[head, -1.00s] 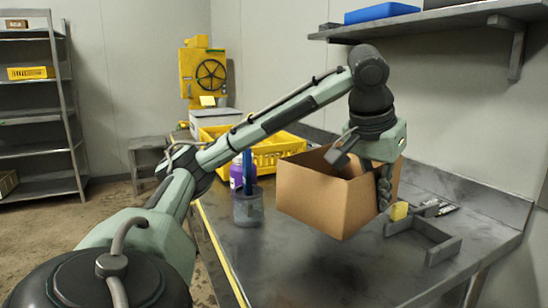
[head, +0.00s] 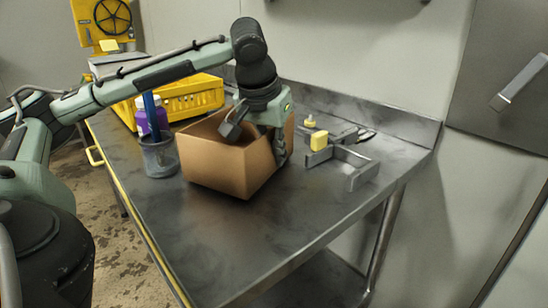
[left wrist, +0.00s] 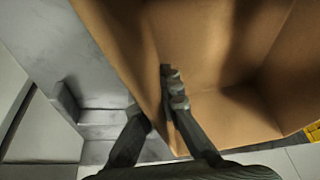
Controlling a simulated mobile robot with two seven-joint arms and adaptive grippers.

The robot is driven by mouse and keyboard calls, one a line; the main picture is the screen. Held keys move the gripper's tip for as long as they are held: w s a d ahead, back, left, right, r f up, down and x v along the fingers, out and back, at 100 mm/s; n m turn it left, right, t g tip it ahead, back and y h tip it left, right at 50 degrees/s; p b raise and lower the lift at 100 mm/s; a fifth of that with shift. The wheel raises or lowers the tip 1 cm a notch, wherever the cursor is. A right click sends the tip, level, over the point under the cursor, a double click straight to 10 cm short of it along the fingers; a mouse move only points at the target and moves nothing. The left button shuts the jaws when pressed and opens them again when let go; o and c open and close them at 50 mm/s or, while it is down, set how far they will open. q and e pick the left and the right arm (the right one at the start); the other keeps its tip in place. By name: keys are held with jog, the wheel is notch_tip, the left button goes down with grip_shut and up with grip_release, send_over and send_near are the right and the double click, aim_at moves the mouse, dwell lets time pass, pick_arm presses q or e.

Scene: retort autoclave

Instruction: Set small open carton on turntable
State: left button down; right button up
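The small open carton (head: 222,168) is brown cardboard with an open top, and stands upright over the front part of the steel table in the head view. My left gripper (head: 257,140) reaches down onto its right side. In the left wrist view, a carton wall (left wrist: 120,62) runs between the two fingers of my left gripper (left wrist: 160,110), one inside and one outside, so it is shut on that wall. A dark shadow lies under the carton; I cannot tell whether its bottom touches the table. I see no turntable. My right gripper is not in view.
The steel table (head: 240,250) is clear in front of the carton. A mesh cup (head: 160,158) and a purple bottle (head: 150,117) stand just left. A yellow crate (head: 190,98) is behind. A grey bracket (head: 352,165) with yellow blocks lies right. A steel cabinet door (head: 505,80) is far right.

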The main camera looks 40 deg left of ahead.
pick_arm(q)
jog(key=shift+f, duration=0.25)
jog(key=shift+f, duration=0.15)
jog(key=c, duration=1.7)
grip_release()
